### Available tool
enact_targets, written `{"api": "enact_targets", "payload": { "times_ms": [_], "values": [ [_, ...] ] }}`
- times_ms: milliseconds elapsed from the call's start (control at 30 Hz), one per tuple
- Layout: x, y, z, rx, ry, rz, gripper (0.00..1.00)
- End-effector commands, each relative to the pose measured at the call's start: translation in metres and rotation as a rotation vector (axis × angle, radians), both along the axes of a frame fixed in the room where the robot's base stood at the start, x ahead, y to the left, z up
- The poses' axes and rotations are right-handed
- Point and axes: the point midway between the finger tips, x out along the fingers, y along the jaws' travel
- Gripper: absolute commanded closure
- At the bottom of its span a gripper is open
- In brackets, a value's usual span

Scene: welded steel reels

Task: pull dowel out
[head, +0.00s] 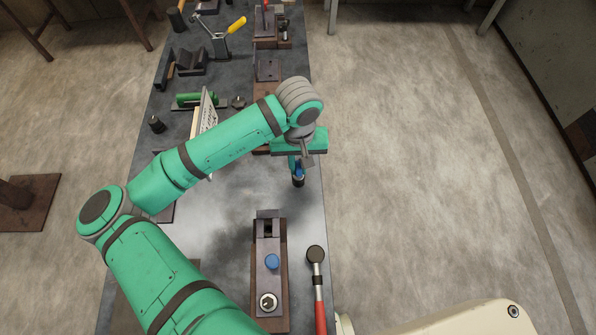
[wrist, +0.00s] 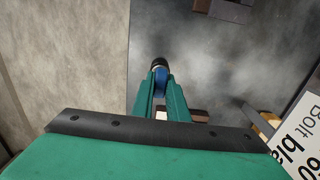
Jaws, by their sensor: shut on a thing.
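My gripper (head: 297,162) is shut on a short dark piece with a blue band, which looks like the dowel (head: 298,181). The dowel hangs below the fingers, over the bench near its right edge, apart from any block in view. In the wrist view, the blue part of the dowel (wrist: 161,80) sits between the fingertips (wrist: 160,97), with its dark end beyond them. A long steel block on a brown base (head: 270,283) stands nearer me, with a blue knob (head: 272,261) and a pale round fitting (head: 268,302) on top.
A red-handled tool (head: 319,293) lies right of the block along the bench edge. Farther back are a green cylinder (head: 190,99), a V-block (head: 192,61), a yellow-handled tool (head: 236,25) and a printed sign (head: 209,113). Bare bench (head: 220,235) lies left of the block.

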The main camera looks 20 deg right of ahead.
Motion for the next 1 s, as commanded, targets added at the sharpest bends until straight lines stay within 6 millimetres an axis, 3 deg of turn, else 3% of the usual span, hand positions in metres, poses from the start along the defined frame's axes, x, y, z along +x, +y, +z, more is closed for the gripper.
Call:
{"api": "enact_targets", "payload": {
  "times_ms": [1000],
  "values": [
    [0.0,0.0,0.013,0.0,0.0,0.0,1.0]
  ]
}}
